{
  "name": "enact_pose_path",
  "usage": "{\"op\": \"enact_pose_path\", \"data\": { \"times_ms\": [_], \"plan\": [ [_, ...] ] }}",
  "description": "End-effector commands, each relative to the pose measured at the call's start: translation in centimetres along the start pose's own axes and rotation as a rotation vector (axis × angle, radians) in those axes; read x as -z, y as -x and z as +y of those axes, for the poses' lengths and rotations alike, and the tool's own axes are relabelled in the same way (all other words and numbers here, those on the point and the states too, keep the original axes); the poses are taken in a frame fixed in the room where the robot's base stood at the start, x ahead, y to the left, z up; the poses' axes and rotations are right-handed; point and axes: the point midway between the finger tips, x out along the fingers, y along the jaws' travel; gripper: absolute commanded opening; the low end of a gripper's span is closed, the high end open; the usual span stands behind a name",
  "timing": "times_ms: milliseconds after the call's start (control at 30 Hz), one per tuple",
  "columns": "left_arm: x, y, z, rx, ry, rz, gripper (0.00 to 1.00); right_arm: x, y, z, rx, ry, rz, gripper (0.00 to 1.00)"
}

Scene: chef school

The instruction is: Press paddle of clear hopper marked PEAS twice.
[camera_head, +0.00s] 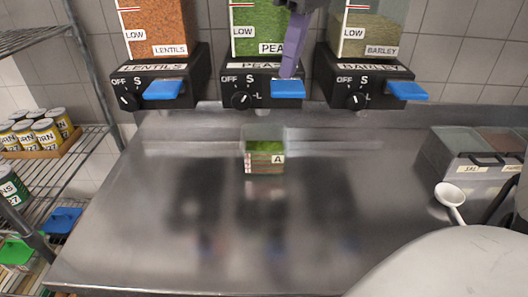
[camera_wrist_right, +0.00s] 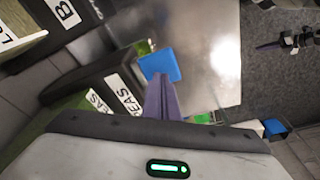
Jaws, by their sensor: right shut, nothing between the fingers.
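The clear PEAS hopper (camera_head: 258,18) holds green peas and sits on a black dispenser base with a blue paddle (camera_head: 288,89) at its front. My right gripper (camera_head: 288,74), with purple fingers shut and empty, points down just above the paddle. In the right wrist view the fingertips (camera_wrist_right: 161,77) overlap the near edge of the blue paddle (camera_wrist_right: 160,62); I cannot tell whether they touch. A clear container marked A (camera_head: 264,160), with green contents, stands on the counter below the PEAS dispenser. What appears to be my left gripper (camera_wrist_right: 268,45) shows small in the wrist view, its jaws unclear.
LENTILS (camera_head: 160,35) and BARLEY (camera_head: 366,30) hoppers flank the PEAS one closely, each with a blue paddle. The steel counter (camera_head: 200,240) is mostly clear. A lidded bin set (camera_head: 435,155) and white ladle (camera_head: 448,193) are at right; a can shelf (camera_head: 100,150) at left.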

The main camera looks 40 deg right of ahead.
Motion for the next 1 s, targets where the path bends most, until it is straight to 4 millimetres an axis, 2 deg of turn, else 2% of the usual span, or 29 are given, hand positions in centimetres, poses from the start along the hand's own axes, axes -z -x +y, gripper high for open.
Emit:
{"op": "enact_pose_path", "data": {
  "times_ms": [433,1000],
  "plan": [
    [0.0,0.0,0.0,0.0,0.0,0.0,0.0,0.9,4.2,0.0,-0.001,0.0,0.001,0.0],
    [0.0,0.0,0.0,0.0,0.0,0.001,0.0,0.9,4.5,0.0,0.0,0.001,0.001,0.0]
  ]
}}
